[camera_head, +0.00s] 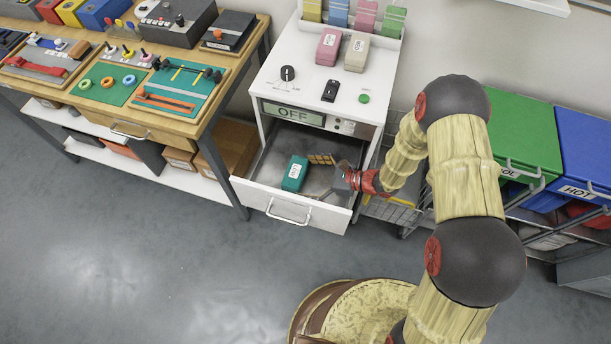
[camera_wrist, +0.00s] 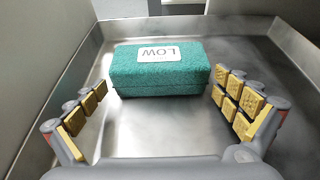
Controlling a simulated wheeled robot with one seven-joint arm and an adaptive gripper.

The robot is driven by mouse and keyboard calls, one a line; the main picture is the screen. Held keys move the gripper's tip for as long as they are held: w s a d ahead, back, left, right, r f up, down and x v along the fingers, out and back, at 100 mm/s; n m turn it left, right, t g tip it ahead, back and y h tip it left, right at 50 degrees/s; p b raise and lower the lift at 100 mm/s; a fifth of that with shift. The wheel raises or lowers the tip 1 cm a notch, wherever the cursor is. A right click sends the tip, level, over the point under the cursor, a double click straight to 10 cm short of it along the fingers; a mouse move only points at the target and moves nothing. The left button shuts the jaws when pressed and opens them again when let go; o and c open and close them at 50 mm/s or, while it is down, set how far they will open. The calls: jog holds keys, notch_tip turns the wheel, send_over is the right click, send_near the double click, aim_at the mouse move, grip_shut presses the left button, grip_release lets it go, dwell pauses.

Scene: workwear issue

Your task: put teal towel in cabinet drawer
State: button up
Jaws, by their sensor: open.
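The teal towel (camera_head: 295,173) is a folded block with a white label, lying on the metal floor of the open cabinet drawer (camera_head: 268,195). In the wrist view the towel (camera_wrist: 160,68) lies flat and its label reads "LOW" upside down. My gripper (camera_head: 322,160) is inside the drawer, to the right of the towel in the head view. In the wrist view my gripper (camera_wrist: 162,105) is open, with one finger on each side in front of the towel. The fingers stand apart from the towel and hold nothing.
The white cabinet (camera_head: 315,75) stands above the drawer, with a pink towel (camera_head: 328,47) and a cream towel (camera_head: 356,52) on top. A workbench (camera_head: 150,105) stands left; green (camera_head: 525,140) and blue (camera_head: 588,150) bins stand right. The floor in front is clear.

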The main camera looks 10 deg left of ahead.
jog(key=shift+r, duration=0.15)
jog(key=shift+d+r, duration=0.15)
jog(key=shift+d, duration=0.2)
jog(key=p+v, duration=0.4)
jog(key=v, duration=0.7)
jog(key=shift+d, duration=0.15)
jog(key=s+d+r+n+g+h, duration=0.15)
jog(key=r+n, duration=0.35)
jog(key=r, duration=0.5)
jog(key=s+d+r+n+g+h, duration=0.1)
jog(key=s+d+r+n+h, duration=0.3)
jog(key=r, duration=0.6)
jog(key=s+d+r+n+t+h, duration=0.3)
jog(key=s+d+r+n+h, duration=0.1)
jog(key=d+r, duration=0.3)
jog(key=s+d+r+n+t+h, duration=0.4)
jog(key=s+d+r+n, duration=0.2)
jog(key=r, duration=0.6)
jog(key=shift+s+d, duration=0.3)
jog(key=shift+d, duration=0.2)
jog(key=shift+a, duration=0.1)
